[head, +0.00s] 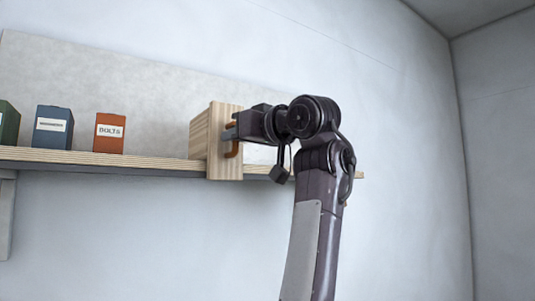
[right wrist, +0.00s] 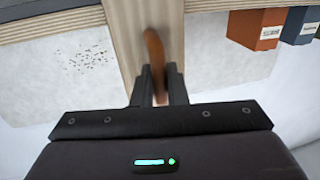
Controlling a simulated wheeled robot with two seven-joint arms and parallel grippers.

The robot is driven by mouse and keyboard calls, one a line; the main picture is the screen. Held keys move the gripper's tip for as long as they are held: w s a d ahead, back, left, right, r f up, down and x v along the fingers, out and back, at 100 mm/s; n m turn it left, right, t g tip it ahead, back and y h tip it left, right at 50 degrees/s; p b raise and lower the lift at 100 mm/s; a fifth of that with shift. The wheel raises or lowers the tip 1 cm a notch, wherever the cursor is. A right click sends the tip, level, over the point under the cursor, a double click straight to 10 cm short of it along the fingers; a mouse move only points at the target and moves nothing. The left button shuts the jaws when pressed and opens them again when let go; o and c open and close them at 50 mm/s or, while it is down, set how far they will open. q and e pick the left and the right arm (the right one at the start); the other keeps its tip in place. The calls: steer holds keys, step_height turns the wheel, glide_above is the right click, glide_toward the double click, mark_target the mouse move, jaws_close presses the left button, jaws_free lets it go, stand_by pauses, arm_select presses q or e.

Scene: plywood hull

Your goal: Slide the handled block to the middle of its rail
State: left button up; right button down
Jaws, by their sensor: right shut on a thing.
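The handled block (head: 218,165) is a pale plywood block at the front edge of a long plywood shelf (head: 110,160), right of the shelf's middle as seen in the head view. Its front face hangs over that edge. I cannot make out a separate rail. An orange-brown handle (head: 235,151) stands on the block's front. My right gripper (head: 230,134) comes in from the right and is shut on this handle. The right wrist view shows the handle (right wrist: 154,50) between the two dark fingers (right wrist: 158,85), with the block (right wrist: 126,35) behind. My left gripper is in neither view.
An orange box marked BOLTS (head: 109,133), a blue-grey box (head: 53,132) and a green box (head: 8,125) stand on the shelf left of the block. The shelf is bare between the block and the orange box. A bracket (head: 6,215) supports the left end.

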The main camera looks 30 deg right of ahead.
steer(key=a, duration=0.5)
steer(key=shift+s+a+b, duration=0.2)
steer(key=shift+a+b, duration=0.1)
steer(key=shift+b, duration=0.1)
steer(key=c, duration=1.5)
jaws_free()
steer(key=shift+w, duration=0.15)
steer(key=shift+c, duration=0.2)
steer(key=b, duration=0.4)
glide_toward(210, 133)
steer(key=shift+s+a+f, duration=0.25)
steer(key=shift+s+a, duration=0.2)
steer(key=shift+s, duration=0.1)
steer(key=shift+s+a+f, duration=0.25)
steer(key=shift+s+a, duration=0.25)
steer(key=shift+s, duration=0.05)
